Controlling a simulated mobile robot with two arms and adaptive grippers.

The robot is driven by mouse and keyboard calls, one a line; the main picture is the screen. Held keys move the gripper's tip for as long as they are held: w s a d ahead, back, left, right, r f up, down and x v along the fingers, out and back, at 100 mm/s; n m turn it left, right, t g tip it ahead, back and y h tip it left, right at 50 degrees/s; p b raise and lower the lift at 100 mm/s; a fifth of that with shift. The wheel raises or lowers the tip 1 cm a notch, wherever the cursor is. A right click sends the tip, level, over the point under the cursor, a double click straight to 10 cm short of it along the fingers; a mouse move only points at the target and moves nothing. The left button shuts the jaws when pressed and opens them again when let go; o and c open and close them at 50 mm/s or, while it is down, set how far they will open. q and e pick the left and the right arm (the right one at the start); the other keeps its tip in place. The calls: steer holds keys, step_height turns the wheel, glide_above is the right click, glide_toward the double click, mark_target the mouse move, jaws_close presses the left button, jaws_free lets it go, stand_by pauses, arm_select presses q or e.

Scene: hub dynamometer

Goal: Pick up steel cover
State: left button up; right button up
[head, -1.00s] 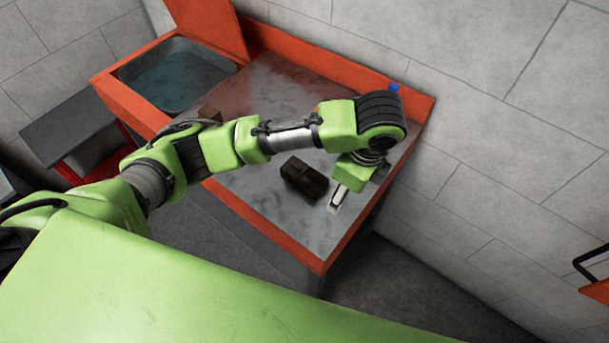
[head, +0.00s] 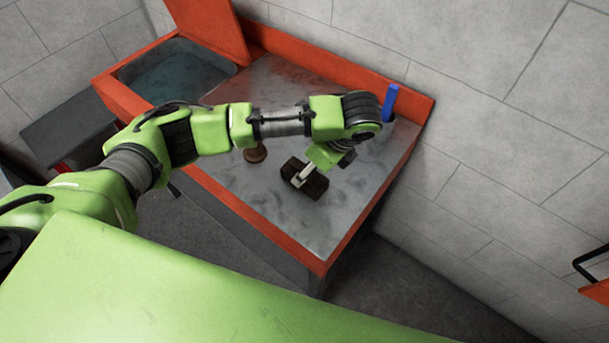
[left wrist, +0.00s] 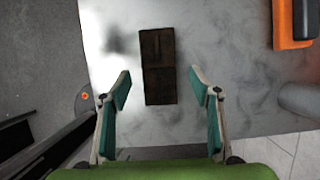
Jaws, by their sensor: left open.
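A dark brown, rectangular block-like piece (head: 317,187), which I take to be the steel cover, lies on the grey metal bench top. In the left wrist view the dark piece (left wrist: 157,50) shows a seam across it and a narrow mark on its upper half. My left gripper (head: 301,178) is over it in the head view. In the left wrist view the left gripper (left wrist: 160,83) is open, with teal-padded fingers on either side of the piece's lower part and gaps between. I cannot tell the height. My right gripper is not in view.
The bench (head: 275,85) has an orange rim and a sink (head: 175,72) at its left end. A blue upright object (head: 391,102) stands near the back right corner. A round brown object (head: 255,154) is partly behind my arm. An orange-and-black object (left wrist: 291,24) shows in the wrist view.

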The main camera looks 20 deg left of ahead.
arm_select(q)
steer(key=p+x, duration=0.1)
steer(key=x, duration=0.2)
steer(key=shift+a+f+p, duration=0.25)
steer(key=shift+f+p, duration=0.05)
steer(key=shift+a+f, duration=0.15)
steer(key=shift+f, duration=0.45)
steer(key=shift+f, duration=0.2)
steer(key=shift+w, duration=0.1)
steer(key=c, duration=1.5)
